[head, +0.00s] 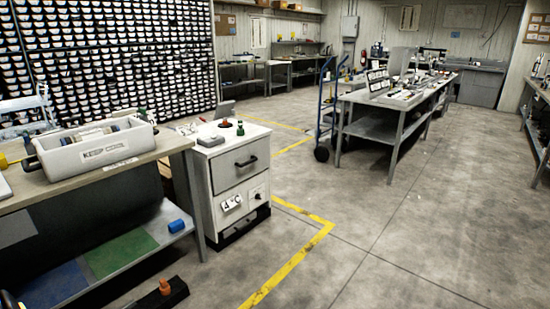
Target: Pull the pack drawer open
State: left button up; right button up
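The pack drawer is most likely the upper drawer (238,172) of the white cabinet (201,185), left of centre. Neither of my grippers can be made out in this view, so nothing is seen touching the handle.
A workbench (165,147) with a white bin (95,147) stands left of the cabinet. A hand truck (322,152) and a long table (400,135) stand beyond, to the right. Floor with yellow tape (300,258) is open before the cabinet. A dark orange-topped object (160,297) is low at left.

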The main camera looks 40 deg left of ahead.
aim_at(228, 170)
jog(key=u, duration=0.1)
jog(key=i, duration=1.95)
jog(key=u, duration=0.65)
